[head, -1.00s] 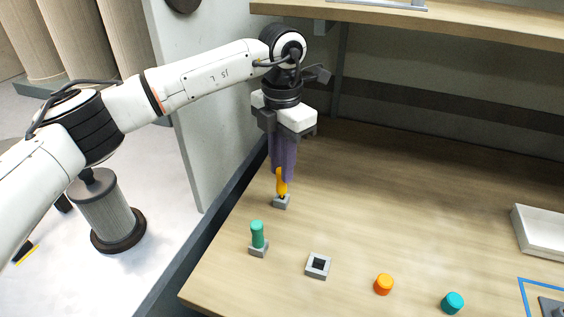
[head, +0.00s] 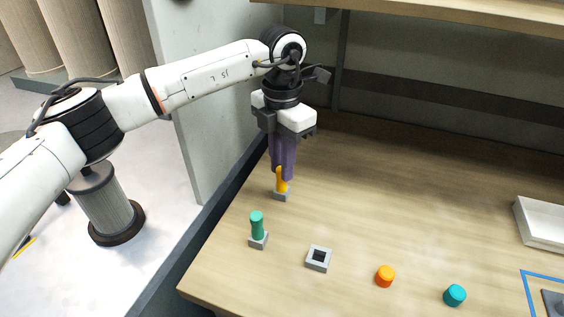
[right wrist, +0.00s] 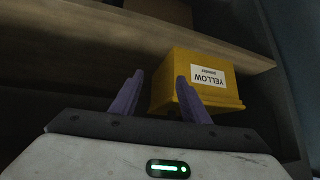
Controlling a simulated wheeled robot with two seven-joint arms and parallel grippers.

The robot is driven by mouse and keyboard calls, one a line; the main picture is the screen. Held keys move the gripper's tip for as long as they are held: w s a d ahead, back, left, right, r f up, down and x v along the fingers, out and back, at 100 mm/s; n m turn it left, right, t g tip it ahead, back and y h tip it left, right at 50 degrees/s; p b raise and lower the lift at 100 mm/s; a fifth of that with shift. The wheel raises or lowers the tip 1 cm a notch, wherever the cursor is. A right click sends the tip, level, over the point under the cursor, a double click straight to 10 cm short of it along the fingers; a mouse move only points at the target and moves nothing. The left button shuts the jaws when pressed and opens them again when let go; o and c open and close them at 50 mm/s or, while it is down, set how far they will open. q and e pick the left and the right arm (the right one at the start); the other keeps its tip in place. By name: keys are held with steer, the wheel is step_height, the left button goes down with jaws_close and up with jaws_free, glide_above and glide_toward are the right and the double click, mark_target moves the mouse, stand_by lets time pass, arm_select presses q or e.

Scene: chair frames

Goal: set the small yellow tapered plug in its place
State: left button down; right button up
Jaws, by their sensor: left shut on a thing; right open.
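The yellow tapered plug (head: 282,184) is upright at the far left of the table in the head view. My left gripper (head: 283,176) is shut on its upper part, and the purple fingers hide some of it. The plug's lower end meets a small grey socket block (head: 281,197) and appears to be in its opening; how deep I cannot tell. My right gripper (right wrist: 158,97) shows only in the right wrist view, open, with nothing between its fingers.
A green plug (head: 257,225) stands in a grey block nearby. An empty square grey socket (head: 318,258), an orange piece (head: 385,276) and a teal piece (head: 455,295) lie to the right. A white tray (head: 540,225) is at the right edge. A yellow box (right wrist: 205,78) is near my right fingers.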

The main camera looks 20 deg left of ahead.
arm_select(q)
steer(key=c, duration=1.5)
jaws_free()
steer(key=shift+c, duration=0.2)
step_height(320, 180, up, 10)
steer(key=shift+r+b, duration=0.15)
steer(key=shift+b, duration=0.15)
steer(key=shift+s, duration=0.15)
